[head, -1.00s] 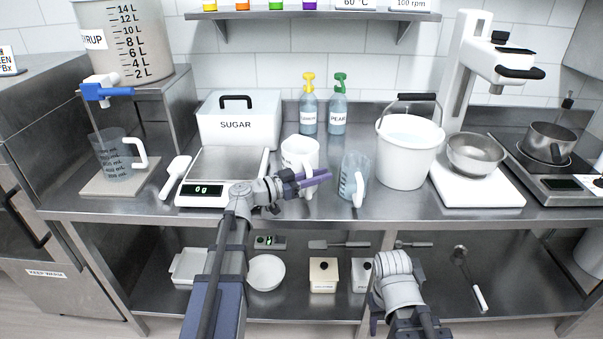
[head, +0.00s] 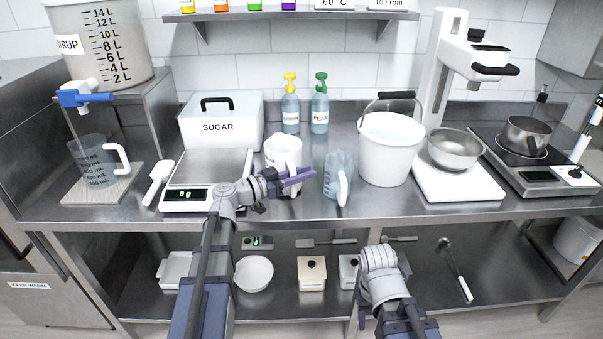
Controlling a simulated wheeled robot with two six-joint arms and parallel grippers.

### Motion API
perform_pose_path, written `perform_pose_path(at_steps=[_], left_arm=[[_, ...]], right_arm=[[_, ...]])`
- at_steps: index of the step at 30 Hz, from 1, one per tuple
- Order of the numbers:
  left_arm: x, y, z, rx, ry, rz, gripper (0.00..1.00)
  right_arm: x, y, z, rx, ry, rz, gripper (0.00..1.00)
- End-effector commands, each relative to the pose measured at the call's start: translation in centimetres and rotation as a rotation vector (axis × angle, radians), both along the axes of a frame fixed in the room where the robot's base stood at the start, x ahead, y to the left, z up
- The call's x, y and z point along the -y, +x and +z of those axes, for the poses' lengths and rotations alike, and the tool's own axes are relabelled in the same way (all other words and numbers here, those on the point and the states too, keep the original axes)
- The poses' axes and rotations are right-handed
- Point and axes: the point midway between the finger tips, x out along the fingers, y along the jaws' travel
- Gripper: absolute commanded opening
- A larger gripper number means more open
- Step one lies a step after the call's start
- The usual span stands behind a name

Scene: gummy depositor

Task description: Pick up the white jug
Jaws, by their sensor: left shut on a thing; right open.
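The white jug (head: 283,150) is upright near the front of the steel counter, between the scale and a clear blue-tinted pitcher. My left gripper (head: 290,178) reaches in from the left, with its purple fingers shut on the jug's handle at its front right side. The fingers hide part of the handle and the jug's lower front. I cannot tell whether the jug's base touches the counter. My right arm is low at the front, right of centre, and its gripper is not in view.
The clear pitcher (head: 338,176) stands close right of my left fingertips. The scale (head: 184,196) is left of the jug, with the sugar box (head: 222,127) behind. A white bucket (head: 389,152) stands farther right. Two pump bottles (head: 291,112) stand behind the jug. A shelf (head: 300,16) hangs above.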

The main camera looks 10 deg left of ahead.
Motion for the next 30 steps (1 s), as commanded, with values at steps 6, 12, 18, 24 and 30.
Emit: perform_pose_path(at_steps=[6,12,18,24,30], left_arm=[[0.0,0.0,3.3,0.001,0.000,0.000,0.00],[0.0,0.0,6.6,0.001,0.000,0.000,0.00],[0.0,0.0,8.8,0.001,0.000,0.000,0.00],[0.0,0.0,9.2,0.001,0.000,0.000,0.00],[0.0,0.0,9.1,0.001,0.000,0.000,0.21]], right_arm=[[0.0,0.0,3.3,0.000,0.000,0.000,0.50],[0.0,0.0,6.5,0.000,0.000,-0.001,0.50],[0.0,0.0,8.8,0.000,0.000,0.000,0.50],[0.0,0.0,9.1,0.000,0.000,0.000,0.50],[0.0,0.0,9.0,0.000,0.000,0.000,0.50]])
